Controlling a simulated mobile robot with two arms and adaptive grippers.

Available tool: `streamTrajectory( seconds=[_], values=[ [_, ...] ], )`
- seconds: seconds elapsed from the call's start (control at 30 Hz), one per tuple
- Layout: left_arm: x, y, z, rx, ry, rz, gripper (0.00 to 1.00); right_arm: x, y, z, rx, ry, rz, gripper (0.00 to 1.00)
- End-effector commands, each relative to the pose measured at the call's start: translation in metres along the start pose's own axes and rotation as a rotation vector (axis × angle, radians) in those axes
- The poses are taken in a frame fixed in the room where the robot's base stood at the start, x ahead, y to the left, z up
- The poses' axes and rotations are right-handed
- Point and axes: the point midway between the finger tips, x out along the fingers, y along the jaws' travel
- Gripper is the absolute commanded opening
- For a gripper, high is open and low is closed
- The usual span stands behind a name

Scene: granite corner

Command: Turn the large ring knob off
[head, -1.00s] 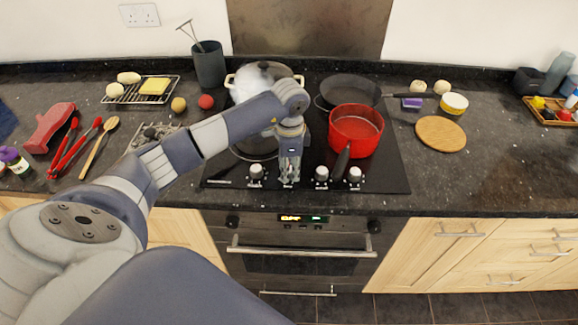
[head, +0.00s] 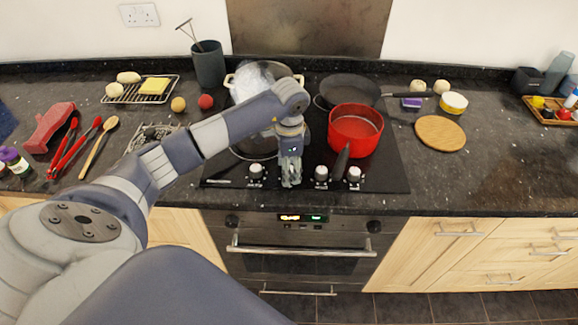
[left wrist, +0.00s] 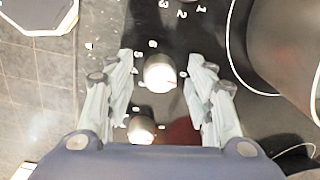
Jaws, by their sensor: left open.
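A row of silver-white knobs runs along the front of the black hob (head: 385,170): one at left (head: 256,172), and two right of my gripper, a nearer one (head: 321,174) and a farther one (head: 354,174). My left gripper (head: 291,180) is low over the row between the left knob and these two, hiding that spot. In the left wrist view it is open (left wrist: 160,70), its fingers on either side of one knob (left wrist: 159,77), with no clear contact. A second knob (left wrist: 141,128) lies nearer the gripper's base. I cannot tell which knob serves the large ring.
A red saucepan (head: 356,124) stands behind the right knobs, its dark handle (head: 342,162) reaching down between them. A dark frying pan (head: 345,90) and a lidded pot (head: 247,83) stand farther back. The oven handle (head: 302,252) is below the counter edge.

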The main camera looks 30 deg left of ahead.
Motion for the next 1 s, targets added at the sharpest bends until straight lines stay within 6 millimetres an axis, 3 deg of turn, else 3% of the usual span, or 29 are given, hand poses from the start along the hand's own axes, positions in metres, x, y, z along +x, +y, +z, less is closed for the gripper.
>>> streamTrajectory(
  seconds=[0.23, 0.7, 1.0],
  values=[
    [-0.017, -0.001, -0.001, 0.001, 0.003, -0.002, 0.49, 0.000, 0.001, 0.001, -0.001, -0.001, 0.001, 0.40],
    [-0.106, -0.001, -0.001, 0.000, 0.002, -0.002, 0.49, 0.000, -0.001, 0.000, 0.000, 0.000, -0.001, 0.40],
    [-0.120, 0.000, 0.000, 0.000, -0.001, 0.001, 0.49, 0.000, -0.001, 0.000, 0.000, 0.000, -0.001, 0.40]
  ],
)
